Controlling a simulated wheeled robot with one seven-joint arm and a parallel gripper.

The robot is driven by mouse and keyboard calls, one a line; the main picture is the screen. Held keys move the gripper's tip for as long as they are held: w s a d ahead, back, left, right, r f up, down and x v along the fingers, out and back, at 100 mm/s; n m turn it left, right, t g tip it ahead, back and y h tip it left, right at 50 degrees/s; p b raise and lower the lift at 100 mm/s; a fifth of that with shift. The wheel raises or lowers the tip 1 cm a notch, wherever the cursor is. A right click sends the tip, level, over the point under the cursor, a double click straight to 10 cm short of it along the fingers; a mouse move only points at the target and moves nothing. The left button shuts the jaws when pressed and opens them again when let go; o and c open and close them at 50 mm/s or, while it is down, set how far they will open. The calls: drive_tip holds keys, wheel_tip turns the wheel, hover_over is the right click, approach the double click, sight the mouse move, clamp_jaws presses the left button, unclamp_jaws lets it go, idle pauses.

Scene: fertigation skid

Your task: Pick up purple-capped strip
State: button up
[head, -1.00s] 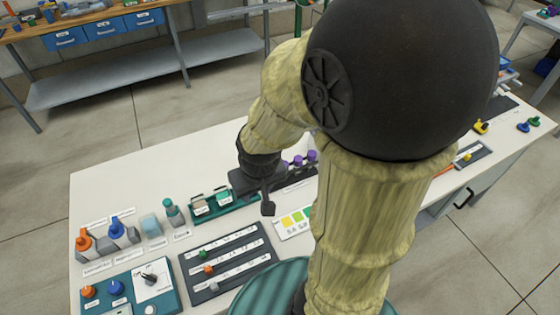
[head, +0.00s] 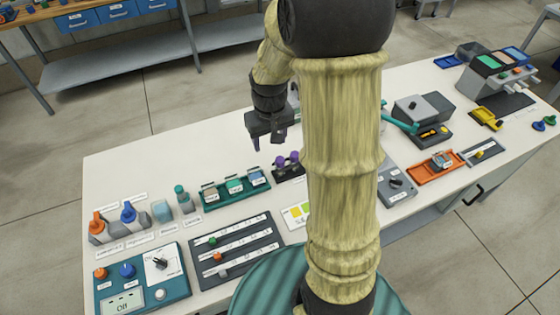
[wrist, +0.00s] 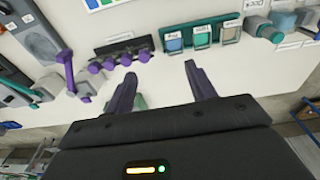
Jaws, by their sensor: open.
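Several purple caps sit in a row on a dark rack in the wrist view; one purple-capped strip (wrist: 126,58) is near the middle of the row. In the head view two purple caps (head: 287,160) show, and my arm hides the rest. The strip bodies are hidden in the rack (wrist: 121,45). My gripper (wrist: 160,72) is open, its fingers apart and empty. In the head view my gripper (head: 268,140) hangs above the table just beyond the rack, clear of the caps.
A teal tray with small labelled blocks (head: 235,190) stands beside the rack. A slotted dark board (head: 237,250) and a teal control panel (head: 142,278) lie nearer. A purple upright handle (wrist: 69,72) stands near the rack. Bare white table (head: 150,165) lies at the back left.

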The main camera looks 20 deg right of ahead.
drive_tip(key=g, duration=0.1)
hover_over(280, 159)
wheel_tip(280, 159, down, 2)
drive_tip(key=shift+a+f+p, duration=0.1)
drive_tip(key=shift+a+p, duration=0.2)
drive_tip(key=shift+p, duration=0.1)
wheel_tip(280, 159, down, 12)
drive_tip(key=p, duration=0.2)
drive_tip(key=shift+f+p, duration=0.1)
drive_tip(key=shift+p, duration=0.25)
drive_tip(key=shift+s+d+f+p, duration=0.15)
drive_tip(key=shift+f+p, duration=0.45)
drive_tip(key=shift+f, duration=0.6)
drive_tip(key=shift+w+d+f+p, duration=0.1)
drive_tip(key=shift+f+p, duration=0.5)
drive_tip(key=shift+f, duration=0.85)
